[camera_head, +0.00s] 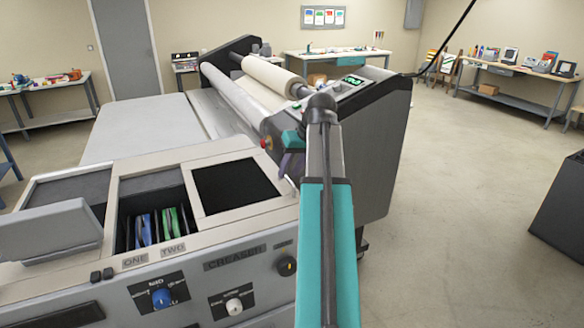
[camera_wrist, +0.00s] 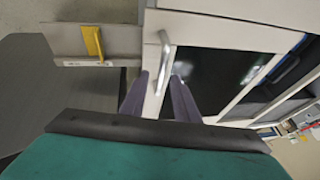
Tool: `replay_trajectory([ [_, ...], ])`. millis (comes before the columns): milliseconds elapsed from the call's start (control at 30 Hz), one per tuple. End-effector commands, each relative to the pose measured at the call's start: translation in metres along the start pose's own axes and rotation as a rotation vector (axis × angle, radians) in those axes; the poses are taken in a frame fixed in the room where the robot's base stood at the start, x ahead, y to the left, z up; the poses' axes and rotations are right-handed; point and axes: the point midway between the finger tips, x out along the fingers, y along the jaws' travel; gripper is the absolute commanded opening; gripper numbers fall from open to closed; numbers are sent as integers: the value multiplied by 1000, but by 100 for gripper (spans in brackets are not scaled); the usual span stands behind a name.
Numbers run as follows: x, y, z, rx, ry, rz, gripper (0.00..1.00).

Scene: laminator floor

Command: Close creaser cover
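The creaser section (camera_head: 235,262) is the front part of the long machine, with its name printed on the front panel. Above that label is a pale frame around a dark panel (camera_head: 235,185); I cannot tell for sure how far this cover is raised. A thin metal handle (camera_head: 291,183) shows at its right edge. In the wrist view a silver bar handle (camera_wrist: 163,60) stands on a pale frame beside a dark panel (camera_wrist: 215,72). My gripper (camera_wrist: 160,92) has its purple fingers apart near the handle's lower end, with nothing held. In the head view my gripper (camera_head: 291,162) hangs beside the cover's right side.
Left of the cover is an open bay with blue and green items (camera_head: 160,226), labelled ONE and TWO. A grey lid (camera_head: 50,230) is raised at the far left. Rollers (camera_head: 272,76) lie behind. A dark box (camera_head: 560,210) stands at right; the floor between is clear.

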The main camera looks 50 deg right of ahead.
Motion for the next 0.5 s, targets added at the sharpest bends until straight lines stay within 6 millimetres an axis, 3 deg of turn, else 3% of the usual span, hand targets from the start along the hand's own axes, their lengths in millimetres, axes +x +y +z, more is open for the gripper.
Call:
replay_trajectory([
  [433, 6, -1, 0, -1, 0, 0, 28],
  [500, 6, -1, 0, -1, 0, 0, 18],
])
